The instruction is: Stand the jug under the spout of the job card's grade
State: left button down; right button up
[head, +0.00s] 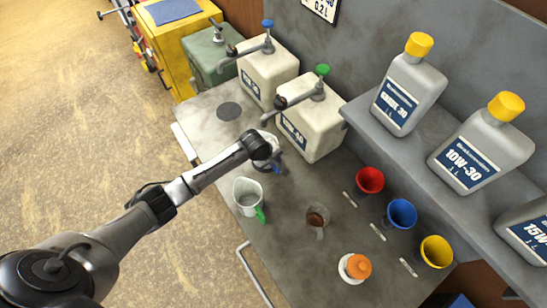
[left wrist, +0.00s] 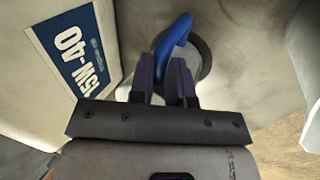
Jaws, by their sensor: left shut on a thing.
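A jug with a blue handle (head: 277,168) is mostly hidden under my left gripper (head: 264,152) in the head view. In the left wrist view the fingers (left wrist: 163,85) are shut on the blue handle (left wrist: 175,42), with a dark round patch behind it. The jug is beside the pale dispenser with the green knob (head: 318,130), near its spout; whether it touches the bench is unclear. That dispenser's label (left wrist: 75,48) ends in "-40". The job card (head: 322,8) is cut off at the top; "40" and "0.2 L" show. My right gripper is not in view.
A pale dispenser with a blue knob (head: 268,72) and a green dispenser (head: 207,62) stand farther back. A green-handled jug (head: 247,196), a small brown-filled cup (head: 317,217), coloured funnels (head: 370,180) and an orange-topped item (head: 357,266) stand on the bench. Oil bottles (head: 408,90) line the shelf.

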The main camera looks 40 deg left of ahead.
pick_arm(q)
jog(key=shift+f, duration=0.15)
jog(key=c, duration=1.1)
grip_release()
jog(key=p+v, duration=0.1)
jog(key=v, duration=1.1)
